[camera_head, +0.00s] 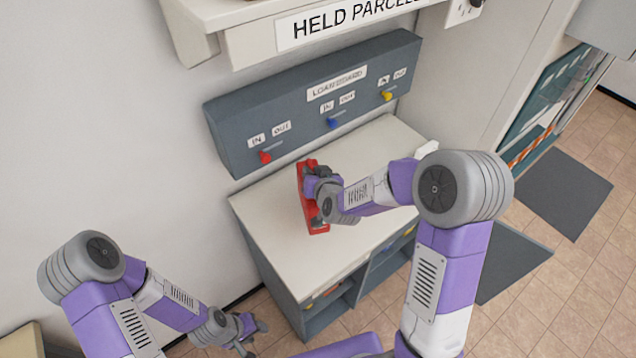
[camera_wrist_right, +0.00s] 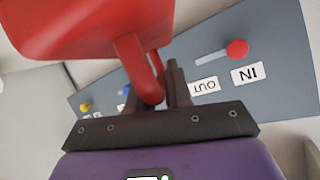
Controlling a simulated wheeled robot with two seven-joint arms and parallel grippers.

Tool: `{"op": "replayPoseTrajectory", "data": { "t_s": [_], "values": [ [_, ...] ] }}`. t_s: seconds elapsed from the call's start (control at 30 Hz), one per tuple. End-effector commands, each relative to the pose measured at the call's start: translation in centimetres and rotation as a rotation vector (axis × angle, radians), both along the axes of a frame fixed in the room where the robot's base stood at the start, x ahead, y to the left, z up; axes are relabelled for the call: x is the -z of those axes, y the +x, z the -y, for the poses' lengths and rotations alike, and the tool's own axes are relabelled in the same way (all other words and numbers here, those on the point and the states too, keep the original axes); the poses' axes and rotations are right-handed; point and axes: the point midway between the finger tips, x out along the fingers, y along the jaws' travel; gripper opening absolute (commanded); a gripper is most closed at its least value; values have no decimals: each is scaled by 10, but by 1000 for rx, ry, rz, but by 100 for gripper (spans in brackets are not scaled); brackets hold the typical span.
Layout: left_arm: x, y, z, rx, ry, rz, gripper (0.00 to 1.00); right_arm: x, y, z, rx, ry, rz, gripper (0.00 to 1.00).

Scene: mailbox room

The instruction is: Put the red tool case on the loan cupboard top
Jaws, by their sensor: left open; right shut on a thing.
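The red tool case (camera_head: 312,213) is at the loan cupboard top (camera_head: 270,220), towards its left half in the head view. My right gripper (camera_head: 322,172) is shut on the case's handle. In the right wrist view the red case (camera_wrist_right: 95,25) fills the upper left, and its handle (camera_wrist_right: 150,80) runs between the fingers (camera_wrist_right: 158,85). I cannot tell whether the case touches the top. My left gripper (camera_head: 250,335) is open and empty, low in front of the cupboard's left side.
The grey loan board (camera_head: 300,105) with red, blue and yellow pegs stands behind the cupboard top. A held parcels shelf (camera_head: 240,35) overhangs above. Open compartments (camera_head: 370,275) show in the cupboard front.

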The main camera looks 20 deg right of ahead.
Motion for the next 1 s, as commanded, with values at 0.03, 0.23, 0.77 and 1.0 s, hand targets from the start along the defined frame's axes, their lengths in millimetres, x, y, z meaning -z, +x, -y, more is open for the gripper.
{"op": "replayPoseTrajectory", "data": {
  "t_s": [0.03,0.23,0.77,1.0],
  "values": [
    [0,0,0,0,0,0,43,3,1,0,0,-1,6,0],
    [0,0,0,0,0,0,43,19,1,0,2,0,6,0],
    [1,0,0,0,0,1,43,44,2,0,0,0,10,0],
    [3,0,0,0,0,1,43,48,0,0,0,-1,1,40]
  ]
}}
